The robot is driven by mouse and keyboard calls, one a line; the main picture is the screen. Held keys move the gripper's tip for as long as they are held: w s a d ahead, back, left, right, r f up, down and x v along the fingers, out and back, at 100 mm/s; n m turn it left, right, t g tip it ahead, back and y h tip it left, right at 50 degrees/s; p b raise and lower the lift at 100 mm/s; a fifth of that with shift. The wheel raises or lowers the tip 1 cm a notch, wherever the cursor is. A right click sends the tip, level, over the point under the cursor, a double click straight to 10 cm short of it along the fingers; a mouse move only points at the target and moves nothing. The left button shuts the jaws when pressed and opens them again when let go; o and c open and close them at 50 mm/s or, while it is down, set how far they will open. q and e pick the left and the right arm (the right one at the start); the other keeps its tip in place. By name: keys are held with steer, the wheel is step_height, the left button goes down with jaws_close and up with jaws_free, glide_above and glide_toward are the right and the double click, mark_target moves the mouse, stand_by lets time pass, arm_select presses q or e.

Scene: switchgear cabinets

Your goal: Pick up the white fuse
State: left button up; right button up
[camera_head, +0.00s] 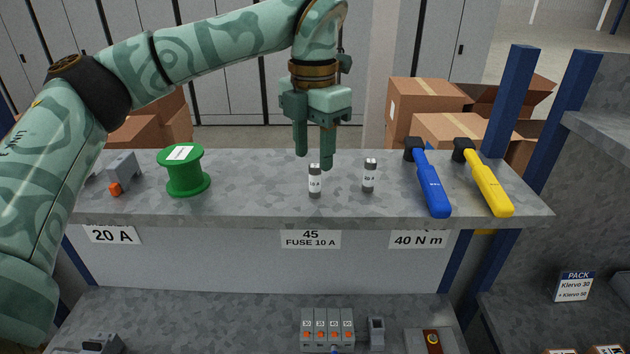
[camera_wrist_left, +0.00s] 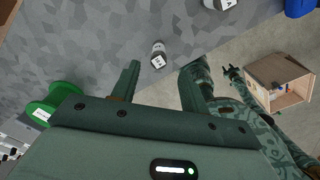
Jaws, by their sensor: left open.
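Two small white fuses with dark caps stand upright on the grey shelf top (camera_head: 250,205). The left fuse (camera_head: 315,181) is in front of my left gripper (camera_head: 314,162); the right fuse (camera_head: 370,175) stands a little to its right. My left gripper points down, open and empty, just behind and above the left fuse. In the left wrist view the left fuse (camera_wrist_left: 158,55) shows beyond the gap between the two fingers (camera_wrist_left: 157,82), and the right fuse (camera_wrist_left: 220,4) is at the top edge. A dark shape, perhaps my right gripper (camera_wrist_left: 235,76), shows there too small to judge.
A green spool (camera_head: 185,170) and a grey part with an orange piece (camera_head: 122,172) stand to the left. A blue-handled tool (camera_head: 432,185) and a yellow-handled tool (camera_head: 487,185) lie to the right. Cardboard boxes (camera_head: 425,100) stand behind. A blue post (camera_head: 510,100) rises at the right.

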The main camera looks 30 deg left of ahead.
mark_target(315, 166)
arm_select(q)
steer(key=f, duration=0.4)
steer(key=shift+w+a+f+p, duration=0.15)
steer(key=shift+w+f+p, duration=0.15)
steer(key=shift+w+f, duration=0.1)
steer(key=shift+s, duration=0.1)
steer(key=shift+c, duration=1.3)
jaws_close()
steer(key=shift+r, duration=0.15)
